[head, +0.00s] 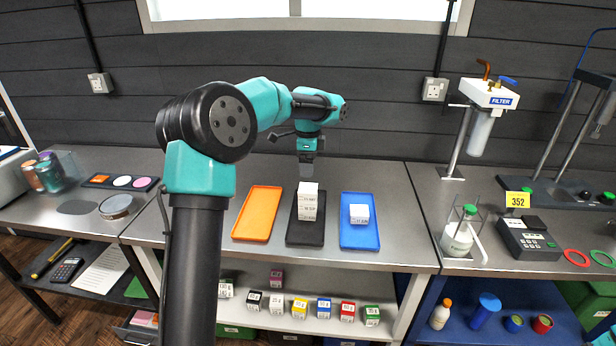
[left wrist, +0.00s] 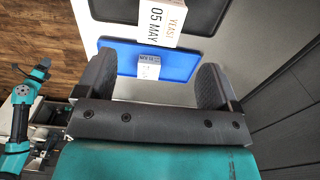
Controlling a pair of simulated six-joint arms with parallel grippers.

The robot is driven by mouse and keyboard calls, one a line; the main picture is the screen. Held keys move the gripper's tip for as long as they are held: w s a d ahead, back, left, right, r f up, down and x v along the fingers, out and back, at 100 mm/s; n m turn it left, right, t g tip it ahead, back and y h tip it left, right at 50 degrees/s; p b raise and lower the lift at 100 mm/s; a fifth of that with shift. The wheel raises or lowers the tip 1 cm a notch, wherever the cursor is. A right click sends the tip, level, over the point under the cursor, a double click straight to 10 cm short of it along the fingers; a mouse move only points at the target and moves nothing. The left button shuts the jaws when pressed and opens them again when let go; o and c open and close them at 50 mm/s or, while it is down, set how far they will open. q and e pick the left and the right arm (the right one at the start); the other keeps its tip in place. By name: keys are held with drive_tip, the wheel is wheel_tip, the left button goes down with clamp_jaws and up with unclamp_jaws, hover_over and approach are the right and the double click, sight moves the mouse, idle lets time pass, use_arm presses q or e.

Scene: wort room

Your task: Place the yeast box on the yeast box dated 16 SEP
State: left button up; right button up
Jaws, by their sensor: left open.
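In the head view a stack of white yeast boxes (head: 308,201) stands on the black tray (head: 304,239). Its top box (left wrist: 160,22) reads YEAST 05 MAY in the left wrist view. White boxes (head: 359,214) also stand on the blue tray (head: 360,240); the label seen there in the left wrist view (left wrist: 148,66) is too small to read surely. I cannot make out a 16 SEP date. My left gripper (head: 306,166) is open and empty, pointing down above and behind the stack. My right gripper is not seen.
An empty orange tray (head: 257,212) lies left of the black one. Several small coloured boxes (head: 300,307) stand on the shelf below. A filter stand (head: 460,140), a bottle (head: 459,236) and a dark keypad device (head: 528,239) are at the right.

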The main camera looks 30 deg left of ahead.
use_arm(q)
wheel_tip(320, 180, up, 2)
drive_tip(key=shift+r, duration=0.15)
